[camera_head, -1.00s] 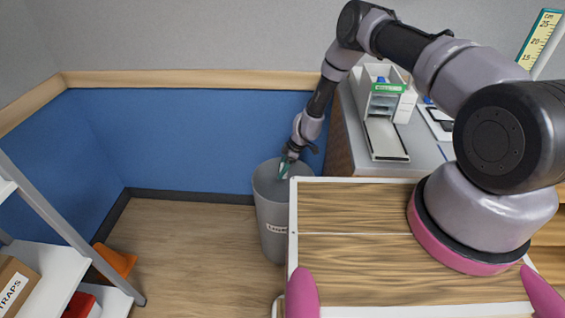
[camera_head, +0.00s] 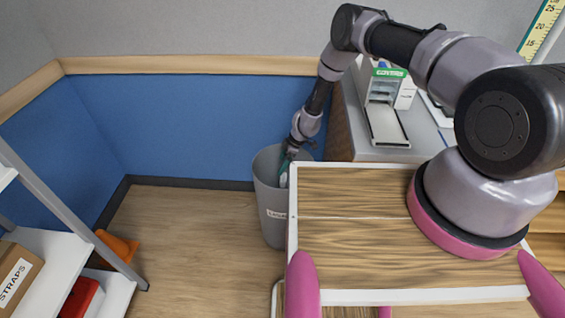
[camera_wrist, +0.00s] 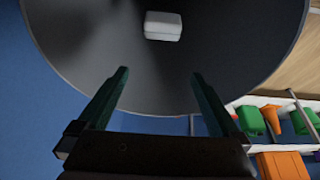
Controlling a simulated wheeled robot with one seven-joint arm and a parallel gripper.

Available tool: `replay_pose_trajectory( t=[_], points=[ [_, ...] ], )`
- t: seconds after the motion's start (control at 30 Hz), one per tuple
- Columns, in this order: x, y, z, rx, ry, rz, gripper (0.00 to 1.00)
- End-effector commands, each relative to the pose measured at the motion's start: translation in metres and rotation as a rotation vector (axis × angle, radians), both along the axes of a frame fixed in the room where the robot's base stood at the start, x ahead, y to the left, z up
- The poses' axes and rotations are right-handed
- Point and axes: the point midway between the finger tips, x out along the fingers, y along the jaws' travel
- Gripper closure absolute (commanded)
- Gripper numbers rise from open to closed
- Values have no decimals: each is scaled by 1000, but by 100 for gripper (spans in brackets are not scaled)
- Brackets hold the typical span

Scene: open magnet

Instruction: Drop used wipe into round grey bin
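The round grey bin (camera_head: 270,212) stands on the floor against the blue wall, with a partly hidden label on its side. My gripper (camera_head: 285,168) points down inside its mouth in the head view, where the rim partly hides it. In the wrist view the bin's dark grey inside (camera_wrist: 95,35) fills the upper middle. My gripper's fingers (camera_wrist: 160,73) are wide apart with nothing between them. A small white block-like thing, probably the used wipe (camera_wrist: 163,26), is inside the bin, beyond the fingertips and apart from them. I cannot tell whether it rests on the bottom.
My wood-topped base is close to the bin's right side. A grey counter (camera_head: 425,140) with a white dispenser (camera_head: 385,105) stands behind it. At left are a white shelf (camera_head: 45,255) with a box and an orange cone (camera_head: 118,247). The floor left of the bin is clear.

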Motion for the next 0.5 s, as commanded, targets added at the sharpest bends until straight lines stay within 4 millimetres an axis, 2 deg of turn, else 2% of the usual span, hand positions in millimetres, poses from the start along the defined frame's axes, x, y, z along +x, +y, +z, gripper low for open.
replay_pose_trajectory(
  t=[0.5],
  points=[
    [0, 0, 1, 0, 0, 0, 0]
  ],
)
